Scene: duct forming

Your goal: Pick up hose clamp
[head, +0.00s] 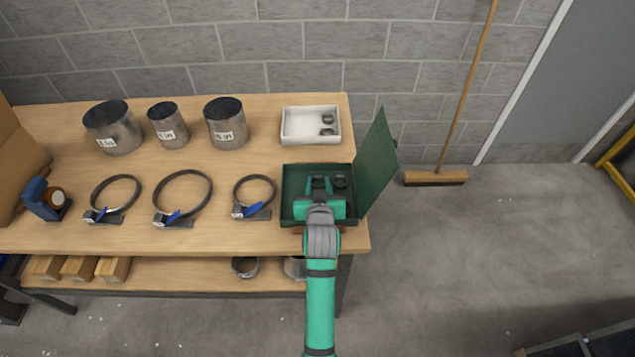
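Small dark rings that look like hose clamps lie in an open green box (290,184) at the front right of the table. One such ring (341,182) shows just right of my fingers, inside the box. My gripper (319,184) reaches into or over the box from the front. Its two green fingers stand a little apart. Something dark shows between them, but I cannot tell whether it is held or lies below. My gripper and wrist hide the front middle of the box.
The box's raised green lid (376,162) stands close on the right. A white tray (310,142) with small dark rings lies behind. Larger bands on stands (254,193) and metal duct pieces (226,124) fill the table's left. A broom (436,178) leans on the wall.

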